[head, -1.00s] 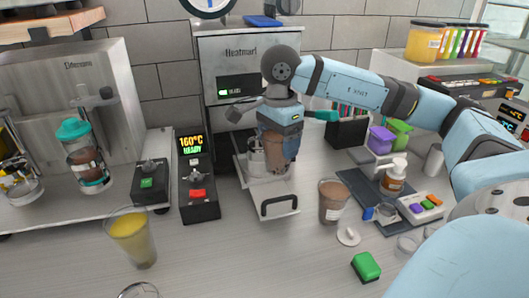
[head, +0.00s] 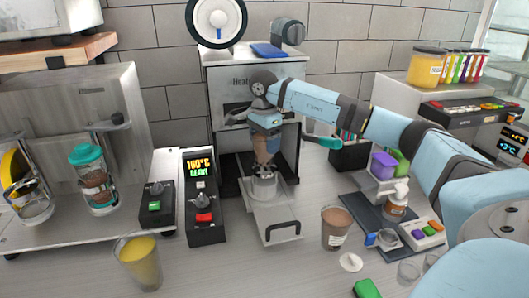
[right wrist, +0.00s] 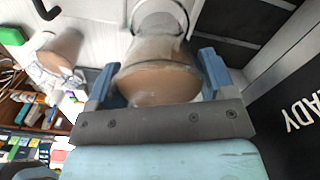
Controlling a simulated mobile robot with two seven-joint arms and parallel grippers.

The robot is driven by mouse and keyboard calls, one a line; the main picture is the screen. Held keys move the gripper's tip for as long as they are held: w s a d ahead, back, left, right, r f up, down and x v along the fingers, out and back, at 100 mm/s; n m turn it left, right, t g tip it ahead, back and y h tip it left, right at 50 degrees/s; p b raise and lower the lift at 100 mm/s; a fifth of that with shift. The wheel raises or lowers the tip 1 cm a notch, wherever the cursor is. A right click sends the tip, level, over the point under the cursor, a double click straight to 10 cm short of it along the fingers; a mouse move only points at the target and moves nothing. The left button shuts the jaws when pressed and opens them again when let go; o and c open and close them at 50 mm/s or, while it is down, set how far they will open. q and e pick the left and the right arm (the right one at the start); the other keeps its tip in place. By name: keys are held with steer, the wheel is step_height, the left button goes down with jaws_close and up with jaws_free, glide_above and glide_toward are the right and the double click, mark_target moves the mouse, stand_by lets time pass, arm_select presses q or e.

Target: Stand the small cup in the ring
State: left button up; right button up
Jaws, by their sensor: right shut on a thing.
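My right gripper (head: 266,150) is shut on the small cup (head: 267,143), which holds a brown drink. In the right wrist view the cup (right wrist: 158,75) sits between the two blue fingers (right wrist: 158,82). In the head view it hangs upright or nearly so above the ring (head: 263,186) on the sealer's pulled-out tray (head: 275,217). The cup's bottom looks close to the ring; I cannot tell whether they touch. The gripper partly hides the cup. My left gripper is not in view.
The sealer (head: 255,85) stands directly behind the cup. A control box (head: 203,210) is left of the tray. Another brown-filled cup (head: 336,226) and a white round piece (head: 351,262) are to its right. A yellow drink (head: 140,263) stands front left.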

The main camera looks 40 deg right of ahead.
mark_target(265, 156)
steer(key=shift+s+f, duration=0.1)
steer(key=shift+f, duration=0.85)
step_height(265, 156, down, 3)
steer(key=shift+r+p, duration=0.1)
steer(key=shift+p, duration=0.35)
steer(key=shift+f+b, duration=0.3)
steer(key=shift+f, duration=0.05)
steer(key=o, duration=1.1)
steer(key=shift+c, duration=0.2)
